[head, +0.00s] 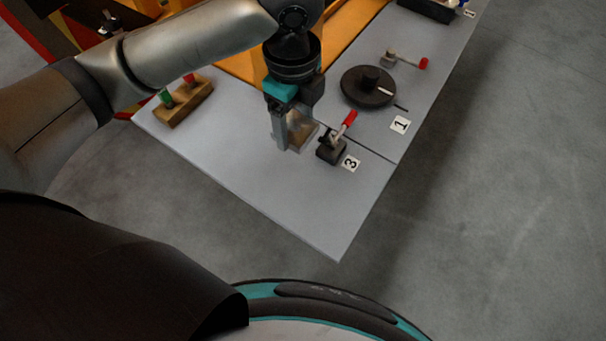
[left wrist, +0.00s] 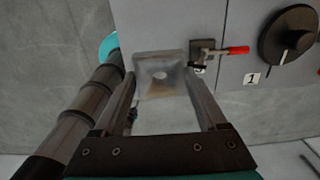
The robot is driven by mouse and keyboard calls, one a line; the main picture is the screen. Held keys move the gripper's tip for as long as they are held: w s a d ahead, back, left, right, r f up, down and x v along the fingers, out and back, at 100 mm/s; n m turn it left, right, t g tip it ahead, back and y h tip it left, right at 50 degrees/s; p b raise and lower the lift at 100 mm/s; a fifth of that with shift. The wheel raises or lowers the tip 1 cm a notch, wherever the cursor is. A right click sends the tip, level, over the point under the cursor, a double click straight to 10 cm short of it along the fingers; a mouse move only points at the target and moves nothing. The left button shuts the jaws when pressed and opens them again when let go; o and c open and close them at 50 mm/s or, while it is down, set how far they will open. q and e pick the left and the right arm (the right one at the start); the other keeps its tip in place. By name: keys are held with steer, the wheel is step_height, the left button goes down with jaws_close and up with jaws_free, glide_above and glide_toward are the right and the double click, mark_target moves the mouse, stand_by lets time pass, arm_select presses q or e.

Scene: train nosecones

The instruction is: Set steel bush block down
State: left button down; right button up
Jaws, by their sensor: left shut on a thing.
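The steel bush block (left wrist: 160,76) is a grey metal block with a small round hole in its face. In the left wrist view it sits between the two fingers of my left gripper (left wrist: 163,90), which is shut on it. In the head view the block (head: 303,130) is partly hidden by the fingers of my left gripper (head: 292,143). The gripper points down at the grey table (head: 265,200), just left of a red-handled toggle clamp. I cannot tell whether the block touches the table. My right gripper is not in view.
The toggle clamp (head: 331,148) stands close to the block, next to a label "3" (head: 350,163). A black round dial (head: 367,87) and label "1" (head: 400,125) are farther right. A wooden block with red and green pegs (head: 184,103) is at left. The table's front corner is clear.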

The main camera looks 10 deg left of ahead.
arm_select(q)
steer(key=b, duration=0.2)
glide_above(296, 179)
step_height(296, 179, down, 13)
steer(key=shift+r, duration=0.2)
steer(key=shift+d+f, duration=0.1)
steer(key=shift+f, duration=2.5)
jaws_free()
steer(key=shift+f, duration=0.2)
steer(key=shift+r, duration=0.15)
step_height(296, 179, up, 12)
steer(key=p, duration=0.1)
